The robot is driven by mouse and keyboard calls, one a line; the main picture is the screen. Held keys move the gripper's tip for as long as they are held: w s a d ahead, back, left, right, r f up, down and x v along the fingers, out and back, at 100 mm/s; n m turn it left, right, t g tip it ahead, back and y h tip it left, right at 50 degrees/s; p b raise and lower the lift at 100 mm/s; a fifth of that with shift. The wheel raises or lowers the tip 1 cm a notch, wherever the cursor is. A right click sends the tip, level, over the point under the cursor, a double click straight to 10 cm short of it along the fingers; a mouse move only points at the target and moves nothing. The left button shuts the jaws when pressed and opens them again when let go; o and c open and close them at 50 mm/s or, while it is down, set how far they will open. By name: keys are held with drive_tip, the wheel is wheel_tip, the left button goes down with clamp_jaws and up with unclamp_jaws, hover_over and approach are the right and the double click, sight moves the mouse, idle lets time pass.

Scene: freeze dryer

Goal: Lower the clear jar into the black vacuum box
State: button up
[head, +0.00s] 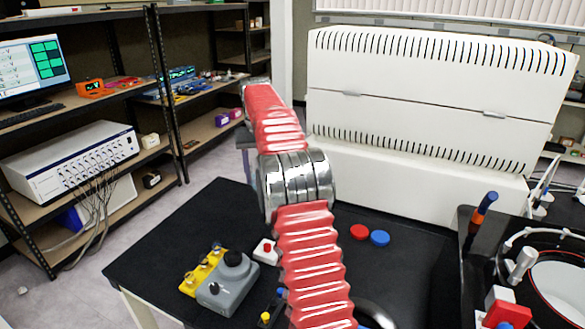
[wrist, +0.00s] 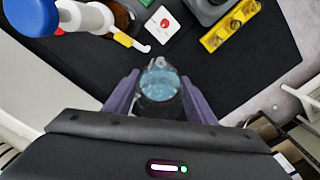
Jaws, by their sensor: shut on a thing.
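The clear jar (wrist: 160,88) shows in the wrist view, seen end-on, with a round pale bluish face. My gripper (wrist: 161,76) has its two purple fingers on either side of it and is shut on it. The black table top lies beyond the jar; I cannot tell the height above it. In the head view, my red ribbed arm hides the middle, and neither gripper nor jar can be made out. A black box-like unit (head: 472,270) with a round, pale opening stands at the lower right, cut by the frame edge; it looks like the vacuum box.
A large white vented machine (head: 430,100) stands behind the table. A grey joystick box (head: 228,283), a red cap (head: 359,231) and a blue cap (head: 380,238) lie on the black table. A blue-handled tool (head: 484,208) sticks up near the black unit. Blue-topped labware (wrist: 32,15) is upper left in the wrist view.

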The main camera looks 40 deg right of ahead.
drive_tip(key=s+a+f+n, duration=0.1)
drive_tip(key=a+f, duration=0.2)
drive_tip(key=a, duration=0.6)
drive_tip(key=s+a+f+n, duration=0.1)
drive_tip(key=a+f+n, duration=0.1)
drive_tip(key=a, duration=0.8)
drive_tip(key=s+a+f+n, duration=0.1)
drive_tip(key=a+f, duration=0.3)
drive_tip(key=a, duration=0.5)
drive_tip(key=shift+s+a+f+n, duration=0.15)
drive_tip(key=shift+s+a+n, duration=0.25)
drive_tip(key=shift+n, duration=0.3)
drive_tip(key=shift+d, duration=0.1)
